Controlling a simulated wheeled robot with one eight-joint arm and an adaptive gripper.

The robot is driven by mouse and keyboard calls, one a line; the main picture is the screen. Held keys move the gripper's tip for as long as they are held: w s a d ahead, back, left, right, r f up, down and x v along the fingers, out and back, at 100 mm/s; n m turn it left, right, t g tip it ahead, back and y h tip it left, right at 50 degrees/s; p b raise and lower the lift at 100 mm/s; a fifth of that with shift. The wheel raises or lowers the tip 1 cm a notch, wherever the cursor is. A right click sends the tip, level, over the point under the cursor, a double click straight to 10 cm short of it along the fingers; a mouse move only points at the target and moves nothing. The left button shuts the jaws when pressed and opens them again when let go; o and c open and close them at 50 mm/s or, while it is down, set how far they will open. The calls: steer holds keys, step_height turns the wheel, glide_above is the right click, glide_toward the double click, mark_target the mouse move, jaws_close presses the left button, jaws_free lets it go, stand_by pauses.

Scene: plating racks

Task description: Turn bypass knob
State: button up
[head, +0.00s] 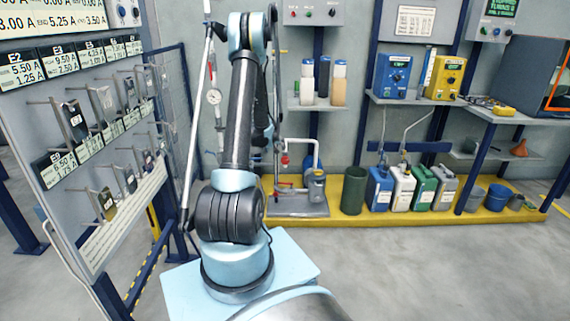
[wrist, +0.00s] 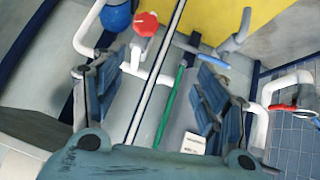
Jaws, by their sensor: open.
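In the wrist view, a red knob (wrist: 146,24) sits on white pipework beyond my gripper, above and a little left of the middle of the jaws. My gripper (wrist: 160,75) is open, with its two blue-grey fingers apart and nothing gripped. A thin pale rod and a green strip cross the view between the fingers. In the head view, a small red knob (head: 284,160) shows on the pipe stand just right of my arm. My gripper is hidden behind my arm there. No label shows which knob is the bypass.
A rack board (head: 100,225) with hanging tags is close on the left. Several jugs stand on the yellow plinth (head: 400,216). The floor at right is clear.

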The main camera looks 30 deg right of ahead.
steer(key=d+f, duration=0.4)
glide_toward(285, 160)
steer(key=shift+h, duration=0.3)
steer(key=x, duration=1)
steer(key=shift+w+a+f, duration=0.1)
steer(key=shift+a+f, duration=0.05)
steer(key=shift+f, duration=0.1)
steer(key=c, duration=1.1)
